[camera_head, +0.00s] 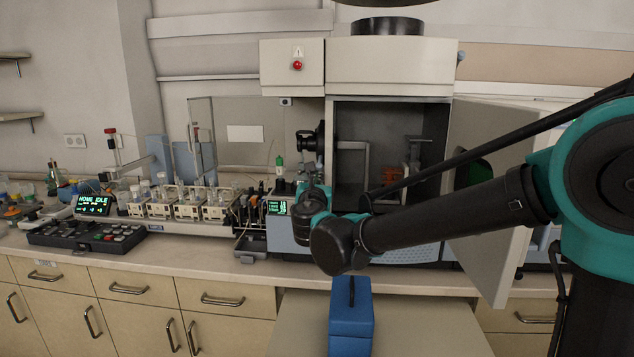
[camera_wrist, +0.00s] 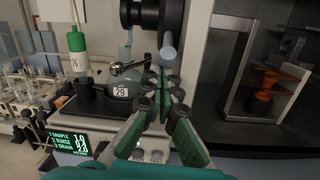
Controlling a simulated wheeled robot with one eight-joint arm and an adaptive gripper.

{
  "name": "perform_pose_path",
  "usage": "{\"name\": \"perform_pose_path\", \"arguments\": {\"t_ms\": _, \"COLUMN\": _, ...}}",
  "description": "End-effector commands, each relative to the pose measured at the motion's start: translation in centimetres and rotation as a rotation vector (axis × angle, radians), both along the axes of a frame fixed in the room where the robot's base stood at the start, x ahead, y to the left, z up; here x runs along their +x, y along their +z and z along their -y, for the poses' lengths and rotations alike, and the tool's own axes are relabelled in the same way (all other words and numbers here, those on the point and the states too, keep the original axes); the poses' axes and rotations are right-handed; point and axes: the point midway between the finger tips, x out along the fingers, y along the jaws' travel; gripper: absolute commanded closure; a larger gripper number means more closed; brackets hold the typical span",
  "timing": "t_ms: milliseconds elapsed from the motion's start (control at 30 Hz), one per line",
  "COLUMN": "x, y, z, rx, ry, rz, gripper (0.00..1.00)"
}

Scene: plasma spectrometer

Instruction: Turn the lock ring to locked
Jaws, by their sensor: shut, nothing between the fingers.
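A black ring-like fitting (camera_wrist: 142,12) sits at the top of the wrist view, above a grey rounded body (camera_wrist: 122,82) marked 29 with a metal lever on top. In the head view a black round fitting (camera_head: 305,140) shows left of the open chamber. I cannot tell for certain which part is the lock ring, or its setting. My gripper (camera_wrist: 163,82), with green finger pads, is shut and empty. Its tips are just right of the grey body and below the black fitting; contact cannot be told. In the head view my wrist hides most of the fingers.
The open chamber (camera_head: 375,120) holds an orange part (camera_wrist: 266,88), with its door (camera_head: 490,190) swung out right. A green-capped white bottle (camera_wrist: 78,62) and a small display (camera_wrist: 70,138) stand left. Sample racks (camera_head: 185,207) fill the left bench. A blue box (camera_head: 350,325) lies below.

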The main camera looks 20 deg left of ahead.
Motion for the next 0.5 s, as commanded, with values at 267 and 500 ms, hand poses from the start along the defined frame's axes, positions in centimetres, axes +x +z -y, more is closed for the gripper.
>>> {"name": "perform_pose_path", "arguments": {"t_ms": 267, "x": -1.2, "y": 3.3, "z": 0.4, "rx": -0.051, "ry": 0.000, "rz": -0.219, "gripper": 1.00}}
{"name": "perform_pose_path", "arguments": {"t_ms": 500, "x": -1.6, "y": 6.2, "z": 0.5, "rx": -0.100, "ry": -0.002, "rz": -0.416, "gripper": 1.00}}
